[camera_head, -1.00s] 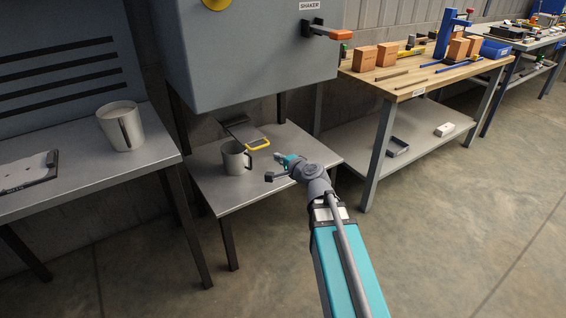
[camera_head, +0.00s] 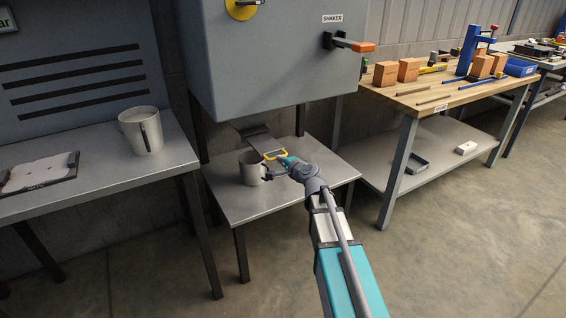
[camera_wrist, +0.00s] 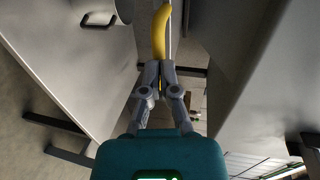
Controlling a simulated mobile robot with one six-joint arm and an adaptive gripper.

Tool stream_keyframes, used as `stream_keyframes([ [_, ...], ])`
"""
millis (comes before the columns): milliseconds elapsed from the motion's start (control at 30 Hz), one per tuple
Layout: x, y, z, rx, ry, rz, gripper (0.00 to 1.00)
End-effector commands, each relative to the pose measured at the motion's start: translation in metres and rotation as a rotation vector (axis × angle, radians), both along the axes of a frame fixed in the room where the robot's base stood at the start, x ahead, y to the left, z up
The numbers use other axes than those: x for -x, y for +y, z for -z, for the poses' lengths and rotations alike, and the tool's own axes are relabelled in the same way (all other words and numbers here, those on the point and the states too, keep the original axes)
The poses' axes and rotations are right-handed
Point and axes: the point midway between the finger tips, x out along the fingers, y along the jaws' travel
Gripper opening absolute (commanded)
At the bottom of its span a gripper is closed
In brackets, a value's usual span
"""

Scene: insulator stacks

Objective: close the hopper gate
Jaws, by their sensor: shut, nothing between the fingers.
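The hopper gate is a dark plate (camera_head: 254,137) sticking out below the grey shaker hopper (camera_head: 275,55), with a yellow handle (camera_head: 275,154) at its outer end. My gripper (camera_head: 284,164) is at the handle's right end, above the small grey table. In the wrist view my gripper (camera_wrist: 158,72) has its fingers together, with the yellow handle (camera_wrist: 160,32) right at and beyond the tips. I cannot tell whether they touch. A grey mug (camera_head: 251,168) stands on the small table just left of my gripper.
The small metal table (camera_head: 235,206) lies below the gate. A shaker lever with an orange end (camera_head: 363,47) juts from the hopper front. A larger pot (camera_head: 141,132) stands on the left bench. A wooden workbench (camera_head: 437,101) stands at the right. Open floor lies in front.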

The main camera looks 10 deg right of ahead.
Motion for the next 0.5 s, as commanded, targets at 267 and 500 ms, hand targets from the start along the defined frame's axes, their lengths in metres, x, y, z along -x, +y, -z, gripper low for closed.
stream_keyframes([
  [267,-0.003,0.001,0.000,0.000,0.000,0.000,0.00],
  [500,-0.038,0.011,0.000,0.002,-0.001,-0.001,0.00],
])
